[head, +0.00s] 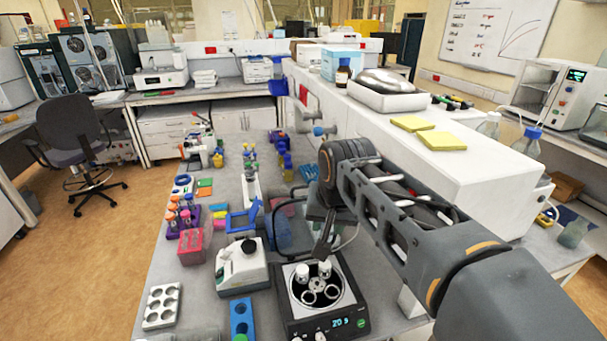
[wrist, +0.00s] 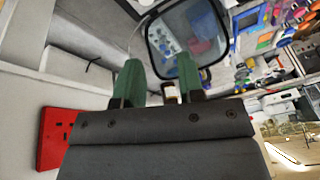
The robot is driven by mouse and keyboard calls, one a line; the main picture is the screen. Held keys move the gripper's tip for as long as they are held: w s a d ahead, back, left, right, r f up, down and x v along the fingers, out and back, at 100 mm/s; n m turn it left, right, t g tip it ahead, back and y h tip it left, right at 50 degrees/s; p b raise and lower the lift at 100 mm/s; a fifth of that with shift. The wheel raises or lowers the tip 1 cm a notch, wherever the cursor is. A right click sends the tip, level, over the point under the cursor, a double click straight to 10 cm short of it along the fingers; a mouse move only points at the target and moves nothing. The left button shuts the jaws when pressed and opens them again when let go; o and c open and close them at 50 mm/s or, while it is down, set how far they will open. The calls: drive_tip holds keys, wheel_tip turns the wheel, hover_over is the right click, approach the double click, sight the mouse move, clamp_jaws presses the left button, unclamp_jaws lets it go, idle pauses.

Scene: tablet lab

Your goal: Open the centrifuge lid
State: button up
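The centrifuge (head: 290,318) is a black box at the front of the bench. It has a lit display and a round bowl with white-capped tubes in its rotor, and the bowl shows uncovered. A clear, dark-rimmed panel (wrist: 187,38), which looks like its lid, stands past my fingertips in the wrist view. In the head view a bluish see-through panel (head: 284,232) stands raised behind the centrifuge, partly hidden by my arm. My gripper (head: 324,248) is just above the centrifuge's back edge. In the wrist view its green fingers (wrist: 158,68) are apart; contact with the panel cannot be told.
A white device with a black top (head: 241,268) stands left of the centrifuge. A white shelf unit (head: 440,160) bounds the right. A red socket (wrist: 55,138) is on its wall.

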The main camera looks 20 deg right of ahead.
drive_tip(key=w+r+m+g+p, duration=0.1)
drive_tip(key=w+r+m, duration=0.2)
drive_tip(key=w+m, duration=0.3)
drive_tip(key=w+d+r+m+g+p, duration=0.1)
drive_tip(key=w+r+m+g, duration=0.15)
drive_tip(key=w, duration=0.45)
drive_tip(key=w+r+m+p, duration=0.1)
drive_tip(key=w+r+m, duration=0.35)
drive_tip(key=w, duration=0.25)
drive_tip(key=shift+m, duration=0.4)
wheel_tip(320, 180, down, 13)
drive_tip(key=b, duration=0.3)
drive_tip(key=shift+d+f, duration=0.1)
drive_tip(key=shift+f, duration=0.05)
drive_tip(key=shift+c, duration=0.3)
clamp_jaws()
